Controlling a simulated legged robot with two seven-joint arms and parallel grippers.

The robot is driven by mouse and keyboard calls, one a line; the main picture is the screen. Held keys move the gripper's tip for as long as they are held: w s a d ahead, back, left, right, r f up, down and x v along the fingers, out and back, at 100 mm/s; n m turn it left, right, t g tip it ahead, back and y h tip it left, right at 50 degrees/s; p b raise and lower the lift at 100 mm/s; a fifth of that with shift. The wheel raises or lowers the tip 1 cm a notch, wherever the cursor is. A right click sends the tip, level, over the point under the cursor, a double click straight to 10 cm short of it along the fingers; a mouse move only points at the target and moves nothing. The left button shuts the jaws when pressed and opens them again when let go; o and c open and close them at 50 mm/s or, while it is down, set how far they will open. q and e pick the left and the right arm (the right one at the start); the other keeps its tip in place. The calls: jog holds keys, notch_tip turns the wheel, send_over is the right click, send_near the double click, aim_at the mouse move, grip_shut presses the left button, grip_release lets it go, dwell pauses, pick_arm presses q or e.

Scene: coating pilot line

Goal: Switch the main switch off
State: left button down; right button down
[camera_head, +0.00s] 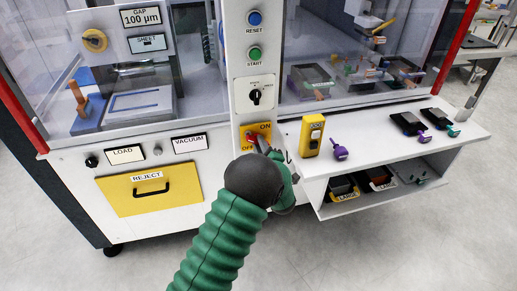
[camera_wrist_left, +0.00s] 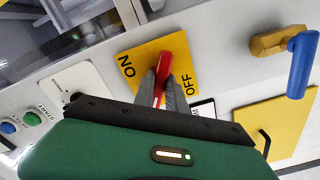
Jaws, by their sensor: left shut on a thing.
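There the handle lies between the ON and OFF words on the yellow plate (camera_wrist_left: 140,58). The exact turn of the handle is hard to tell. My right gripper is not in view.
Above are a black selector (camera_head: 255,97), a green START button (camera_head: 254,53) and a blue RESET button (camera_head: 254,18). A yellow switch box (camera_head: 312,136) and a purple-handled tool (camera_head: 340,152) are on the white shelf at right. A yellow REJECT drawer (camera_head: 150,188) is lower left.

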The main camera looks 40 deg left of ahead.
pick_arm(q)
jog(key=n+b, duration=0.5)
jog(key=b, duration=0.1)
jog(key=shift+f+n+b, duration=0.15)
jog(key=shift+n+b, duration=0.15)
jog(key=shift+n, duration=0.1)
jog(key=c, duration=1.8)
grip_release()
jog(key=shift+r, duration=0.2)
jog(key=o, duration=0.5)
jog(key=v, duration=0.6)
jog(key=shift+d+b, duration=0.1)
jog(key=shift+b, duration=0.2)
